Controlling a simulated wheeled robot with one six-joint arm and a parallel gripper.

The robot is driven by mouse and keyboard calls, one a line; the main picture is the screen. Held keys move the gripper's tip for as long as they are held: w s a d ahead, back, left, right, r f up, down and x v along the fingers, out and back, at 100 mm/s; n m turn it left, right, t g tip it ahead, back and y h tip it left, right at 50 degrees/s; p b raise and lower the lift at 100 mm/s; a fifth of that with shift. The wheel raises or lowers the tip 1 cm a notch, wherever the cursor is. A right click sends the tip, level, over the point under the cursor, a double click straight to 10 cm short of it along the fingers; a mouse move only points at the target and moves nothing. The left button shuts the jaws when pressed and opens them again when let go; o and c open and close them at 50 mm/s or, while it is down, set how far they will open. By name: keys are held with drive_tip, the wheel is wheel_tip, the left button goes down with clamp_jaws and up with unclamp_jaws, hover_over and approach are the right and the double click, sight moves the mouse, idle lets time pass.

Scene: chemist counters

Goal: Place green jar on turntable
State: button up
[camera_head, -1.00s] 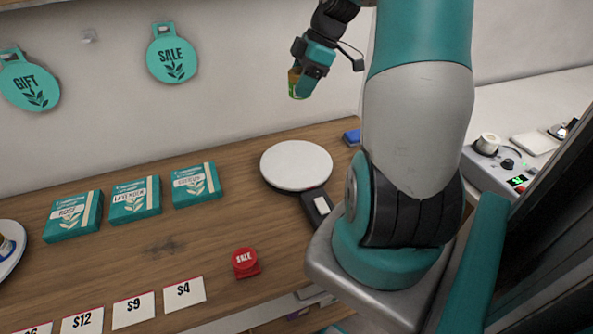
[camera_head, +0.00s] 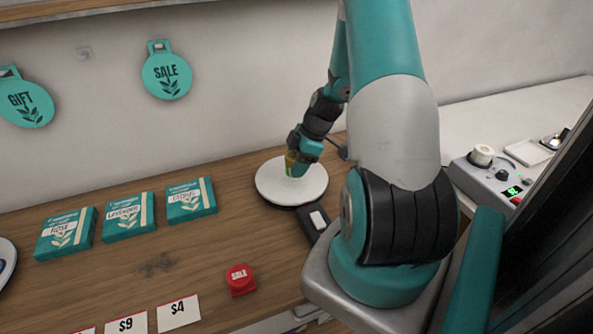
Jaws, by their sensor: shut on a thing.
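The green jar (camera_head: 292,165) is in my gripper (camera_head: 296,157), which is shut on it. The jar looks upright or nearly so, at the turntable's white round top (camera_head: 308,188), over its back middle part. I cannot tell whether its base touches the top. The gripper's fingers hide part of the jar. The turntable sits on the wooden counter, left of my arm's base, with a dark box carrying a white patch (camera_head: 318,219) at its front.
Several teal boxes (camera_head: 129,216) stand in a row to the left. A red SALE piece (camera_head: 240,279) and price cards (camera_head: 178,311) lie nearer the front. Teal tags (camera_head: 165,76) hang on the wall behind. A grey device (camera_head: 490,176) stands at right. Bare wood lies between boxes and turntable.

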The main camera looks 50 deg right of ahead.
drive_tip(key=shift+f+p, duration=0.3)
drive_tip(key=shift+f, duration=1.65)
drive_tip(key=o, duration=1)
drive_tip(key=shift+f, duration=0.1)
drive_tip(key=shift+c, duration=0.2)
